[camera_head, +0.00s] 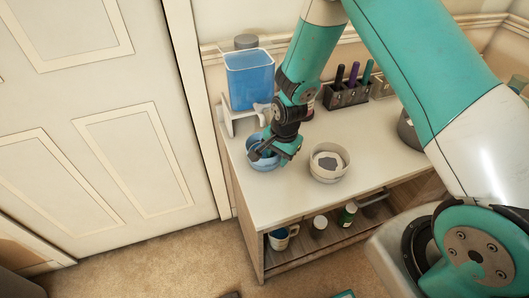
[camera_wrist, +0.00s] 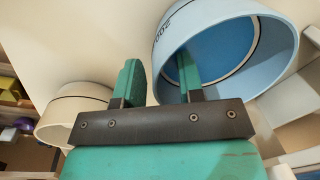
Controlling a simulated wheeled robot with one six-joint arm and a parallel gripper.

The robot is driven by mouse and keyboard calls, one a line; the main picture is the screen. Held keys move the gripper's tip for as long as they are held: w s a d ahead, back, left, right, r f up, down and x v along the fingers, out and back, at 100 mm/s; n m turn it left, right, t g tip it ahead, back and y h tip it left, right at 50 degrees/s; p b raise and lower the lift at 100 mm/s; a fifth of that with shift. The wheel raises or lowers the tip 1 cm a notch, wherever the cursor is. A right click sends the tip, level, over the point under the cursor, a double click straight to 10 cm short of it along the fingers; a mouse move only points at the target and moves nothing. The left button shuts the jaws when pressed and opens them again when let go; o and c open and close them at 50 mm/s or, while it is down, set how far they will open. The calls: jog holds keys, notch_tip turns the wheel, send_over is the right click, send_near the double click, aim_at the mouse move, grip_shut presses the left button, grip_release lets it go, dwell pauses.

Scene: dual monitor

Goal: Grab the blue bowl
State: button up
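The blue bowl (camera_head: 259,163) stands on the white tabletop near its left end, partly hidden by my gripper (camera_head: 273,153). In the wrist view, the blue bowl (camera_wrist: 273,42) is large at the upper right, with a light blue outside and darker blue inside. My gripper (camera_wrist: 160,66) has its two green fingers apart, on either side of the bowl's near wall. The right finger reaches inside the bowl, and the left finger is outside. A gap shows between the left finger and the wall.
A pale bowl with grey contents (camera_head: 329,163) stands right of the blue bowl; it also shows in the wrist view (camera_wrist: 66,108). A dispenser with a blue tank (camera_head: 250,80) stands behind. A pen holder (camera_head: 347,95) is at the back. The front tabletop is clear.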

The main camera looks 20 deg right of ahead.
jog(key=shift+f, duration=0.55)
grip_shut()
jog(key=shift+w+r, duration=0.1)
jog(key=shift+r, duration=0.05)
